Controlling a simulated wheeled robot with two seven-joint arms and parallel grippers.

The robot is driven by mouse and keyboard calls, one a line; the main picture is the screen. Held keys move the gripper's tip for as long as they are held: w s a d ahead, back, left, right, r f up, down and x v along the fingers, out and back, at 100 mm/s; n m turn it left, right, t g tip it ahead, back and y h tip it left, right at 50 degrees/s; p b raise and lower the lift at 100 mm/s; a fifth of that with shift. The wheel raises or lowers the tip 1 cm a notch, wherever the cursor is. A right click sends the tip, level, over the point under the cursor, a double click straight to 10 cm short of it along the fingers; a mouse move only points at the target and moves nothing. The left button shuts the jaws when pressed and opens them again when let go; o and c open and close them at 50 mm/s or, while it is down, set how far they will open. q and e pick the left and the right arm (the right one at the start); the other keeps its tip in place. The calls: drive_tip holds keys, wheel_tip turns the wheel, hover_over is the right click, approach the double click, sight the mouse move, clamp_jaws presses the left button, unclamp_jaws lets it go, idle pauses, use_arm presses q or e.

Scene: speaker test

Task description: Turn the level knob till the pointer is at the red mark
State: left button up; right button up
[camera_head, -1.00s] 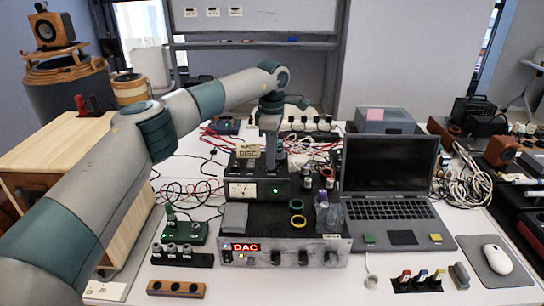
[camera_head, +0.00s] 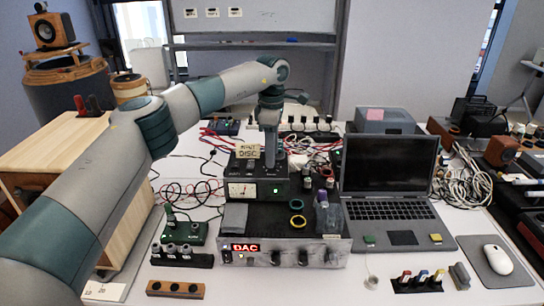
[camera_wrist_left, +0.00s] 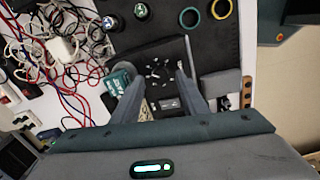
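My left gripper (camera_head: 270,158) points down over a black box with a lit meter (camera_head: 242,190) on its front. In the left wrist view the two fingers of my left gripper (camera_wrist_left: 157,74) stand apart. Between and beyond the fingertips is the dark box top (camera_wrist_left: 150,50) with several small white marks. I cannot make out a knob, a pointer or a red mark there. In the head view my arm hides part of the box. The box stands at the back of a device marked DAC (camera_head: 245,247), which has several front knobs (camera_head: 303,258). My right gripper is not in view.
A laptop (camera_head: 388,180) stands open at the right. Red and white cables lie around the box. Yellow and blue rings (camera_head: 297,205) lie on the DAC top. A mouse (camera_head: 497,258) is at far right.

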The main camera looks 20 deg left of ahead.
use_arm(q)
wheel_tip(320, 180, up, 16)
drive_tip(key=b, duration=0.1)
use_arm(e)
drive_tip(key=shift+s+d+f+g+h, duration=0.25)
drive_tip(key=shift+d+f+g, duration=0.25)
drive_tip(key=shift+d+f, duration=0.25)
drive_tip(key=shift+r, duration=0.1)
